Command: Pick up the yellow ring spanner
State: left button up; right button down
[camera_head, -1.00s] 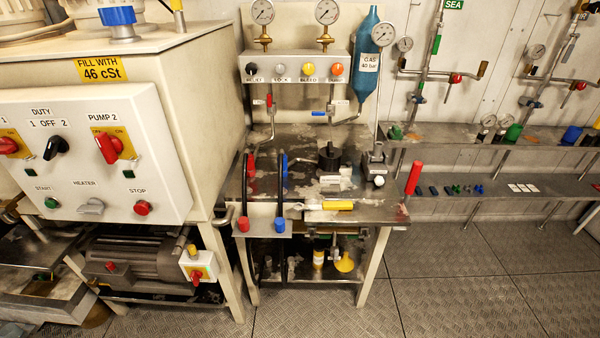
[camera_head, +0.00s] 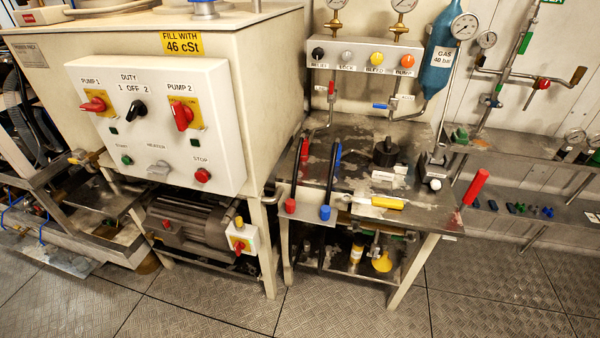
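A tool with a yellow handle (camera_head: 387,203), which looks like the yellow ring spanner, lies near the front edge of the metal workbench (camera_head: 425,213). Its bare metal part points left. The exact shape of its end is too small to make out. Neither of my grippers is in view.
Red and blue capped hoses (camera_head: 326,185) hang over the bench's front left. A black round knob (camera_head: 386,152) stands behind the tool, and a red handle (camera_head: 476,188) sticks up at the right corner. A cream control cabinet (camera_head: 225,50) stands left. Checkered floor is clear in front.

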aim_at(377, 201)
jog(key=i+l+z, duration=0.15)
jog(key=l, duration=0.3)
jog(key=i+l+z, duration=0.1)
jog(key=i+l, duration=0.25)
jog(key=i+l+z, duration=0.15)
jog(key=i+l, duration=0.15)
jog(key=l, duration=0.15)
